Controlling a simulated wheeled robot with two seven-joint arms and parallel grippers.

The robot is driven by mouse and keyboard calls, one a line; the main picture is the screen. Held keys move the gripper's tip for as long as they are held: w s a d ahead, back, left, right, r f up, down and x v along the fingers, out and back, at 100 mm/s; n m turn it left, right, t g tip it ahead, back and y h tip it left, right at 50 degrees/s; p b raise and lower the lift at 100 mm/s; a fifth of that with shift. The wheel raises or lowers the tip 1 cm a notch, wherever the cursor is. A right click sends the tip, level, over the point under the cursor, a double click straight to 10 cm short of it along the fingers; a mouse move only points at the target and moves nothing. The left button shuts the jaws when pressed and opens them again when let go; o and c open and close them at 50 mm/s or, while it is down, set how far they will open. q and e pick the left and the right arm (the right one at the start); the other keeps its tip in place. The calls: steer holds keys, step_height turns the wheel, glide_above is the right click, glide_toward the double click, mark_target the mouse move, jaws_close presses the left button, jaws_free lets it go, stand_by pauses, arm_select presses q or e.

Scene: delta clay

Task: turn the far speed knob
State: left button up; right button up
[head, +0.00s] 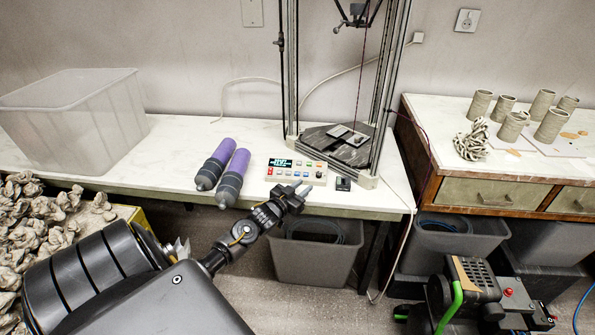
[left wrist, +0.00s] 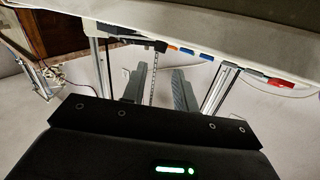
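A white control panel (head: 297,171) with a lit display (head: 281,163) and small coloured buttons or knobs lies on the white worktop, in front of the tall printer frame. The far speed knob is too small to pick out for sure. My left gripper (head: 301,191) is at the panel's near edge, its two fingers apart with nothing seen between them. In the left wrist view the left gripper (left wrist: 159,85) also shows its fingers apart. Orange, blue and red parts (left wrist: 188,52) show along the pale edge above them there. My right gripper is not in view.
Two purple-and-grey cylinders (head: 224,168) lie left of the panel. A small black item (head: 343,184) sits right of it. The printer frame (head: 291,70) stands behind. A clear bin (head: 75,120) is at left. Clay cups (head: 513,125) stand on the right table.

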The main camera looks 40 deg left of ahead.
arm_select(q)
steer(key=shift+s+d, duration=0.15)
steer(key=shift+s, duration=1.3)
